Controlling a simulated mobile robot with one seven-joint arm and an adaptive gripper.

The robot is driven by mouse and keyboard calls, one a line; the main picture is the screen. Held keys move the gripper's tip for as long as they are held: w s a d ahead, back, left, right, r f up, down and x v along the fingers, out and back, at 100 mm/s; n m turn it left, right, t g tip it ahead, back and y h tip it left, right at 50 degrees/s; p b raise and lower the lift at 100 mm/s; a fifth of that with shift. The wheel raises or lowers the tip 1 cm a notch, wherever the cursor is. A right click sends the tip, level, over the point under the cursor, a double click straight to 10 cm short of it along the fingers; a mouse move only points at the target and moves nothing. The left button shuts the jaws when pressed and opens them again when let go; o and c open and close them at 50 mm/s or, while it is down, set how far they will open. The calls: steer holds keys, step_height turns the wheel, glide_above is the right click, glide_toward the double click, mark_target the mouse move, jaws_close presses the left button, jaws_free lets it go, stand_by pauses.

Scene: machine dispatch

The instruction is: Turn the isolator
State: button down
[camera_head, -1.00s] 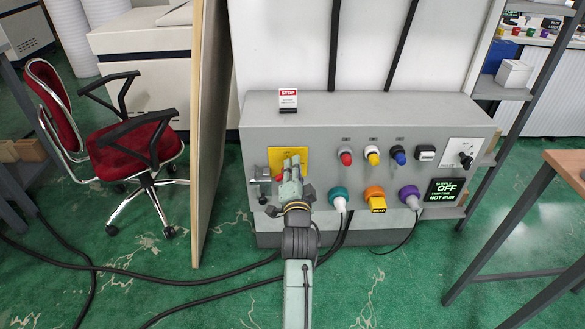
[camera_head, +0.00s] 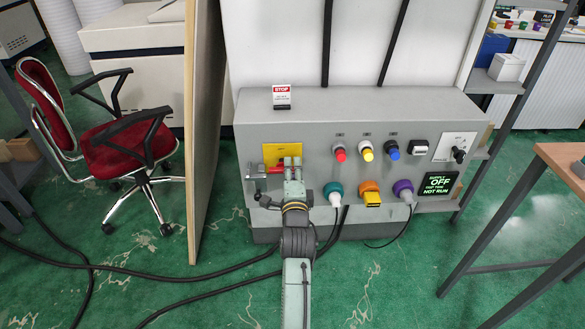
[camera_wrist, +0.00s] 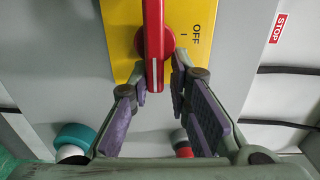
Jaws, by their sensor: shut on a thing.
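The isolator is a red bar handle (camera_wrist: 154,35) on a yellow plate (camera_wrist: 118,22), and the bar lies level across the plate in the head view (camera_head: 274,170). In the wrist view a white line runs along the bar's near end, and "OFF" and "I" are printed to its right. My gripper (camera_wrist: 161,85) is shut on the handle's near end, with a finger on each side. In the head view my gripper (camera_head: 292,162) is over the right part of the plate (camera_head: 283,151) and hides that end of the handle.
The grey cabinet (camera_head: 315,115) carries red, yellow and blue buttons, and teal, orange and purple connectors. Its display (camera_head: 438,186) reads "SUPPLY OFF" and "NOT RUN". A STOP sign (camera_head: 282,96) stands on top. A panel (camera_head: 203,130) and red chair (camera_head: 120,145) are left.

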steer(key=shift+f, duration=0.6)
steer(key=c, duration=1.6)
jaws_free()
steer(key=shift+c, duration=0.2)
steer(key=shift+r, duration=0.15)
steer(key=shift+a+r, duration=0.1)
steer(key=shift+r, duration=0.05)
steer(key=s, duration=0.7)
steer(key=shift+s, duration=0.2)
